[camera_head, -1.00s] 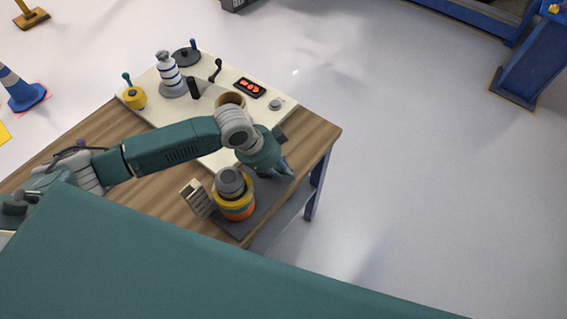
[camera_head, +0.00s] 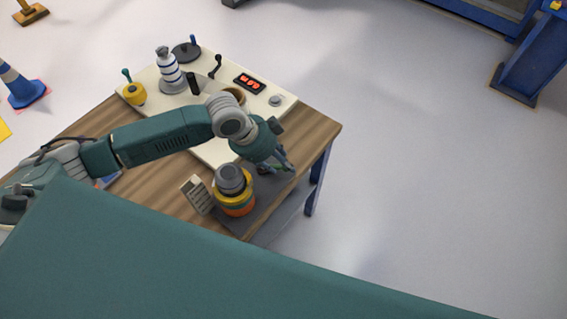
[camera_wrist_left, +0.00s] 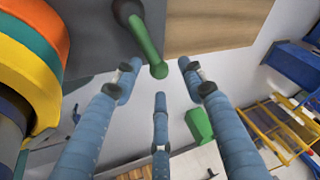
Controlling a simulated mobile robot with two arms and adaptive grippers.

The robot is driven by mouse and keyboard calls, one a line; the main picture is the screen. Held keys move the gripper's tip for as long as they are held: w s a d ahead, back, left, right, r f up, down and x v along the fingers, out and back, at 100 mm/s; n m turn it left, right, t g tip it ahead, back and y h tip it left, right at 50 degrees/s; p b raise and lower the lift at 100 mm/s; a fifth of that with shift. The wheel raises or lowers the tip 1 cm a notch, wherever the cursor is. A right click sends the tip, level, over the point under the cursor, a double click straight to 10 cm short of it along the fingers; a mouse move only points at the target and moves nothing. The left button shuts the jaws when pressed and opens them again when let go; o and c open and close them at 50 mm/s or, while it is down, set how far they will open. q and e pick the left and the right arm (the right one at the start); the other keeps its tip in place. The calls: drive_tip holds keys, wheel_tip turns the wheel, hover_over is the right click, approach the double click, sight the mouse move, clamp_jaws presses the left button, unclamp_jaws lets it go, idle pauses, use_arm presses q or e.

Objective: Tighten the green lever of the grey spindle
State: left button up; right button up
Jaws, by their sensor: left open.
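The green lever (camera_wrist_left: 146,42) is in the wrist view, on a dark pivot over a grey plate (camera_wrist_left: 90,38). A bit of green by the fingers in the head view (camera_head: 277,168) may be the lever, largely hidden. My left gripper (camera_head: 287,162) is open at the plate's far right part. In the wrist view its three fingers (camera_wrist_left: 160,90) spread around the lever's free end, which lies between the fingertips; no clear contact shows. A yellow and orange roll with a grey core (camera_head: 234,192) stands upright on the grey plate, beside the gripper. My right gripper is not in view.
A grey slotted block (camera_head: 197,194) sits left of the roll. The wooden table (camera_head: 318,130) ends close to the gripper's right.

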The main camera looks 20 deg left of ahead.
use_arm(q)
drive_tip(key=v, duration=0.9)
drive_tip(key=shift+r, duration=0.25)
